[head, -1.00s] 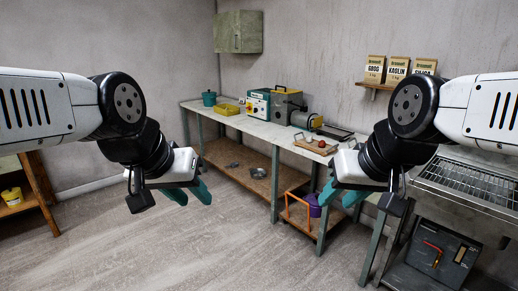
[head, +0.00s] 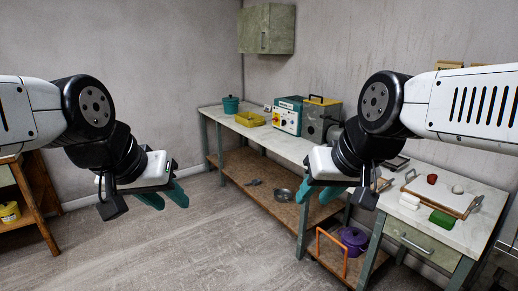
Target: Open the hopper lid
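A boxy machine stands on the workbench at the back, with a white and teal control box (head: 288,115) and a grey body (head: 318,124) beside it. A yellow handle (head: 322,100) shows on top of the grey body; this top looks like the hopper lid and appears closed. My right forearm hides the machine's right part. My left gripper (head: 165,195) is open and empty over the floor, well left of the bench. My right gripper (head: 318,193) is open and empty, in front of the bench in the picture and below the machine. Neither gripper touches the machine.
A yellow tray (head: 251,119) and teal pot (head: 231,104) stand left of the machine. A nearer table at right holds a board (head: 430,189).

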